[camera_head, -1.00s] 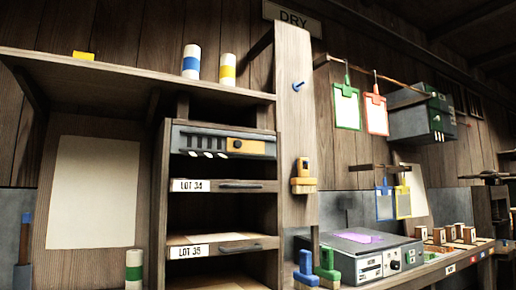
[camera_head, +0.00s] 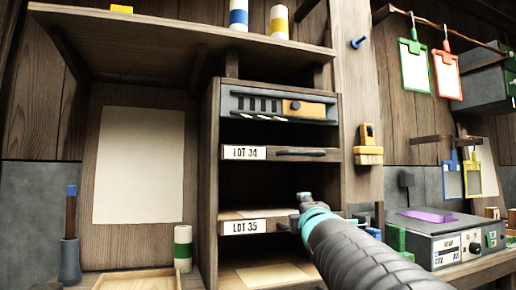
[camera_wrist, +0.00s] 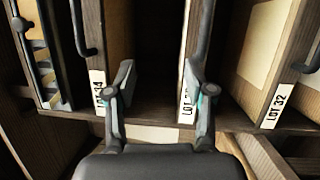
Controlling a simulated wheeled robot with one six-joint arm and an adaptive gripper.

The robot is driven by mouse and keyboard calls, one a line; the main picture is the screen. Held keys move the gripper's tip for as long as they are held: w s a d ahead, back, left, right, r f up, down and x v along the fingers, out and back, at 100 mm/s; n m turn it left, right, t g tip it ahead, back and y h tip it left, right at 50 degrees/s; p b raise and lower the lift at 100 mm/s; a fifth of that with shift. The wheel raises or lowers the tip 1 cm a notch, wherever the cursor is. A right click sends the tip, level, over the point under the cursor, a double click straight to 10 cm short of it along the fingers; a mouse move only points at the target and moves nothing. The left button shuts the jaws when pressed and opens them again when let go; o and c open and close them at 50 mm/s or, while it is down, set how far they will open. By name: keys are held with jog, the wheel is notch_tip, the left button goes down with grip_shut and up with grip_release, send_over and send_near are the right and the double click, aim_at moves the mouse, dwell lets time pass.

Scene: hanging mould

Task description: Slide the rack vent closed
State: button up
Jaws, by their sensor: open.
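The rack vent (camera_head: 278,106) is a grey panel at the top of the wooden rack (camera_head: 212,190) in the head view. Its dark slots (camera_head: 256,102) show on the left, and a yellow slide plate with a small dark knob (camera_head: 296,106) sits right of them. In the wrist view the vent (camera_wrist: 40,58) appears turned on its side at the far left, partly cut off.
The LOT 34 drawer front (camera_head: 280,153) and LOT 35 drawer front (camera_head: 245,226) have protruding handles. A brush (camera_head: 368,146) and a blue peg (camera_head: 358,43) are on the post right of the rack. A shelf (camera_head: 170,33) with bottles overhangs on the left. A grey device (camera_head: 440,240) stands right.

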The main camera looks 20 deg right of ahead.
jog(key=w+d+r+n+t+b, duration=0.1)
jog(key=w+d+r+n+t, duration=0.25)
jog(key=r+n, duration=0.45)
jog(key=n+t+y+b, duration=0.1)
jog(key=n+t+y, duration=0.45)
jog(key=n, duration=0.75)
send_near(297, 106)
jog(key=shift+y, duration=0.35)
jog(key=p+x, duration=0.6)
jog(key=x, duration=0.2)
jog(key=shift+d+r, duration=0.1)
jog(key=shift+r, duration=0.1)
jog(key=shift+w+r+p, duration=0.35)
jog(key=shift+w+p, duration=0.05)
jog(key=shift+w, duration=0.2)
grip_shut()
